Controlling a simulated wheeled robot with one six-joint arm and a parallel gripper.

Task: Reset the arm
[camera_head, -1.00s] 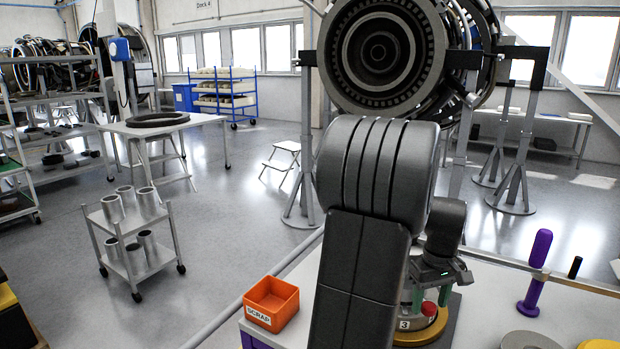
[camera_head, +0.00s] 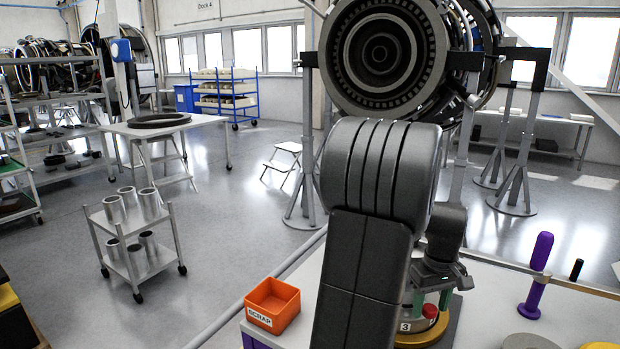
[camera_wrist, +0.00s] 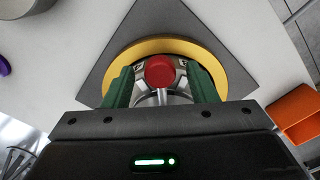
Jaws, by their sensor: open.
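My gripper (camera_wrist: 161,88) is open, its two green fingers apart in the wrist view. A red knob (camera_wrist: 160,71) on a metal part shows between the fingers, and I cannot tell whether they touch the part. The part stands within a yellow ring (camera_wrist: 165,48) on a dark grey plate (camera_wrist: 124,35). In the head view, my arm hides much of this. The red knob (camera_head: 430,311), the yellow ring (camera_head: 428,338) and a label with a 3 show below my wrist.
An orange scrap bin (camera_head: 272,305) stands on the bench left of my arm. A purple-handled tool (camera_head: 536,275) stands upright at the right. Grey discs lie at the front right. A large engine (camera_head: 390,60) on stands rises behind. A cart (camera_head: 140,262) with metal cylinders stands on the floor at left.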

